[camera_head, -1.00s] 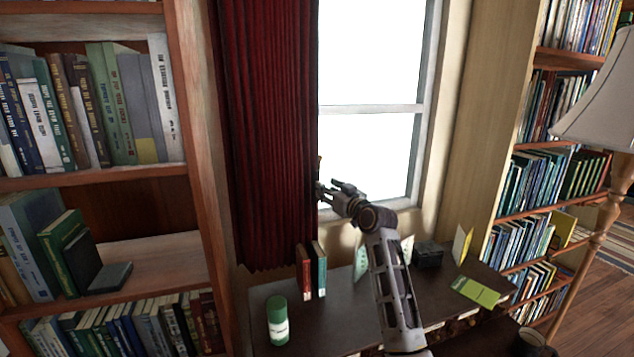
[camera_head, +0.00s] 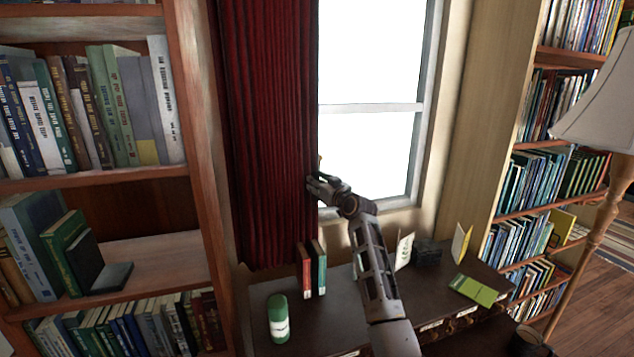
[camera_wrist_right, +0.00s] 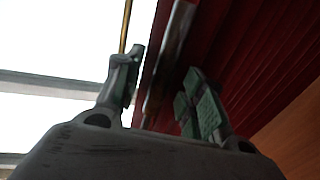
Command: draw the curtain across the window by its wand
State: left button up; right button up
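The dark red curtain (camera_head: 268,130) hangs in folds at the left side of the bright window (camera_head: 368,150), which is mostly uncovered. My right gripper (camera_head: 316,184) is at the curtain's right edge, low on the window. In the right wrist view my right gripper (camera_wrist_right: 163,92) has its two fingers apart. A slim rod, apparently the wand (camera_wrist_right: 168,55), runs between the fingers along the curtain (camera_wrist_right: 240,60); I see no finger closed on it. A thinner golden strip (camera_wrist_right: 126,25) shows behind the left finger. My left gripper is not in view.
Below the window a dark desk (camera_head: 345,310) holds a green can (camera_head: 278,318), two upright books (camera_head: 311,270), cards and a dark box (camera_head: 427,253). A bookcase (camera_head: 200,130) stands close left of the curtain. A lamp (camera_head: 598,100) stands at right.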

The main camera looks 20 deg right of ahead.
jog(key=shift+w, duration=0.15)
grip_shut()
dwell(0.4)
